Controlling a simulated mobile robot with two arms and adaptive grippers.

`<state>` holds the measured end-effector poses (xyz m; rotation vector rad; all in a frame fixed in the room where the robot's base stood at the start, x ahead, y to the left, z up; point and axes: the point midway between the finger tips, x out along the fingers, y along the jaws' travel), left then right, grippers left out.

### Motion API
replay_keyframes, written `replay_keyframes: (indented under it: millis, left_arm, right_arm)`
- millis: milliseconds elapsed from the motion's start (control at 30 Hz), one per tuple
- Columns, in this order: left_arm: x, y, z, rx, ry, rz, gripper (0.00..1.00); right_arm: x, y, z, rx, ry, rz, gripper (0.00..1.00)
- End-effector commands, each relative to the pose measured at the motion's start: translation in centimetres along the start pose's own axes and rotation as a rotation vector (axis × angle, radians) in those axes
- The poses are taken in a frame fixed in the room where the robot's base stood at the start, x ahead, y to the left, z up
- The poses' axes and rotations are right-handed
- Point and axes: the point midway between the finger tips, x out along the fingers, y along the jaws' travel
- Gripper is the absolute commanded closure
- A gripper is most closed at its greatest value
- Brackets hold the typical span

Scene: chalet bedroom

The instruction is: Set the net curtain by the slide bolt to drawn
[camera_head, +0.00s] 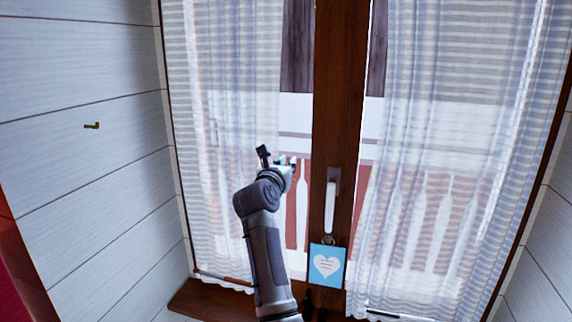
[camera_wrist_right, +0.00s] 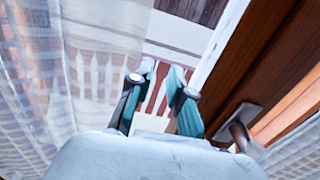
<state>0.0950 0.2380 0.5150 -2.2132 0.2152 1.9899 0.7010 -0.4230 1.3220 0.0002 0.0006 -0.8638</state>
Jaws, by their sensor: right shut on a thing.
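A sheer white net curtain (camera_head: 215,110) hangs over the left pane, with a bare strip of glass between its right edge and the wooden middle post. A second net curtain (camera_head: 455,150) hangs over the right pane. My right gripper (camera_head: 279,158) is at the left curtain's right edge, about mid-height, shut on the curtain. In the wrist view its teal-padded fingers (camera_wrist_right: 160,85) stand close together, with the left curtain (camera_wrist_right: 90,60) beside them; the cloth between them is hard to make out. I cannot tell which fitting is the slide bolt. My left gripper is not in view.
The middle post (camera_head: 340,110) carries a handle (camera_head: 330,205), with a blue heart tag (camera_head: 327,265) below it. A small brass fitting (camera_head: 92,125) sits on the left plank wall. A wooden sill (camera_head: 215,300) runs below the left curtain. Railings show outside.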

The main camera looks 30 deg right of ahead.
Motion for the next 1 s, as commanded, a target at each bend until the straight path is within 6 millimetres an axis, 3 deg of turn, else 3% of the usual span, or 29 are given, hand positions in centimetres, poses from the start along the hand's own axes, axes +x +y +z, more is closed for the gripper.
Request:
replay_keyframes:
  millis: [100,133,300,667,1000]
  left_arm:
    - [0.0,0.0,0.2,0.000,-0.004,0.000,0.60]
    - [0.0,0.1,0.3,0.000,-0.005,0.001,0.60]
    - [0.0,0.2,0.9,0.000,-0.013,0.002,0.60]
    - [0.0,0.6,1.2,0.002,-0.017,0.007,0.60]
    - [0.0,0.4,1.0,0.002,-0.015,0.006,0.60]
  right_arm:
    - [0.0,0.0,0.1,-0.001,-0.002,0.000,1.00]
    - [0.0,0.0,0.1,-0.001,-0.002,0.000,0.78]
    - [0.0,0.0,0.1,-0.001,-0.002,0.000,0.54]
    - [-0.7,0.1,0.0,0.000,-0.001,0.001,0.54]
    - [-6.1,0.1,-0.1,0.000,0.001,0.002,0.54]
